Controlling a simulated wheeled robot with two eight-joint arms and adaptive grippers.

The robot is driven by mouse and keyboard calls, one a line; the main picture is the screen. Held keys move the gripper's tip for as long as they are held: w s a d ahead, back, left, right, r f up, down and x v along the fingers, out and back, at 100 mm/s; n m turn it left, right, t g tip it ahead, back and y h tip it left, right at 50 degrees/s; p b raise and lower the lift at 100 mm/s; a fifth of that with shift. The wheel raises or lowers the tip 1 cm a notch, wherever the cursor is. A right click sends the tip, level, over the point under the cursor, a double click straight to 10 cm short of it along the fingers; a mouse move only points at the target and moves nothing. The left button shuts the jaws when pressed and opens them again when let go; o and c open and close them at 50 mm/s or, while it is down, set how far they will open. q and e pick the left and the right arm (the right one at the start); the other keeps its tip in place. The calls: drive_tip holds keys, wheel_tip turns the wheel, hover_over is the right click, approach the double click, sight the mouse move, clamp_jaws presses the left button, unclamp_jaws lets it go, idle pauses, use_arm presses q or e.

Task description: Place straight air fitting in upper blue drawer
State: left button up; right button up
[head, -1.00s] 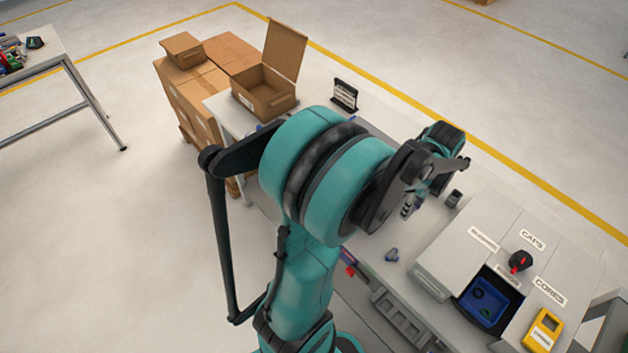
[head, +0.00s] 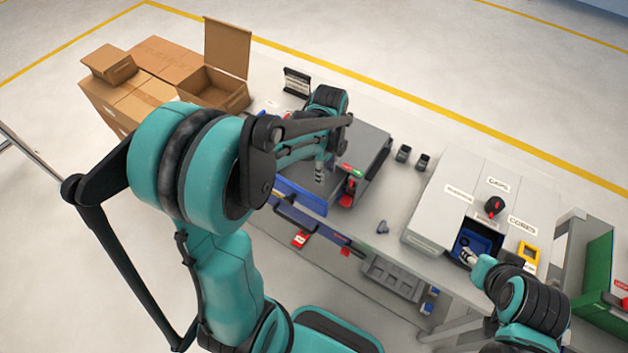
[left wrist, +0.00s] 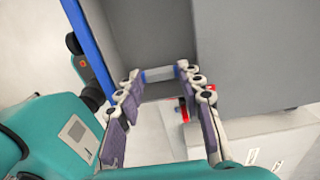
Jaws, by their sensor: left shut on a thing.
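The straight air fitting (left wrist: 160,75) is a small pale piece with blue ends, held between my left fingertips in the left wrist view. My left gripper (left wrist: 160,76) is shut on it; in the head view the gripper (head: 319,173) points down over the open upper blue drawer (head: 300,195). The drawer's blue edge (left wrist: 98,45) and grey inside also show in the left wrist view. The fitting cannot be made out in the head view. My right gripper (head: 468,257) is at a blue bin (head: 482,243); its fingers are too small to judge.
A grey cabinet (head: 365,145) stands behind the drawer, with a red-and-black object (head: 348,190) beside it. Two dark cups (head: 403,153) stand farther back. A labelled grey bin unit (head: 440,215) is at right, an open carton (head: 215,90) at back left.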

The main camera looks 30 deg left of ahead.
sight(317, 187)
use_arm(q)
drive_tip(key=shift+s+a+f, duration=0.15)
drive_tip(key=shift+a+f, duration=0.3)
drive_tip(key=shift+a, duration=0.2)
drive_tip(key=shift+s+a+f, duration=0.15)
drive_tip(key=shift+a+f, duration=0.25)
drive_tip(key=shift+a, duration=0.2)
wheel_tip(317, 187, down, 3)
drive_tip(key=shift+f+b, duration=0.15)
drive_tip(key=shift+b, duration=0.55)
drive_tip(key=shift+f, duration=0.35)
drive_tip(key=shift+f, duration=0.1)
drive_tip(key=o, duration=0.5)
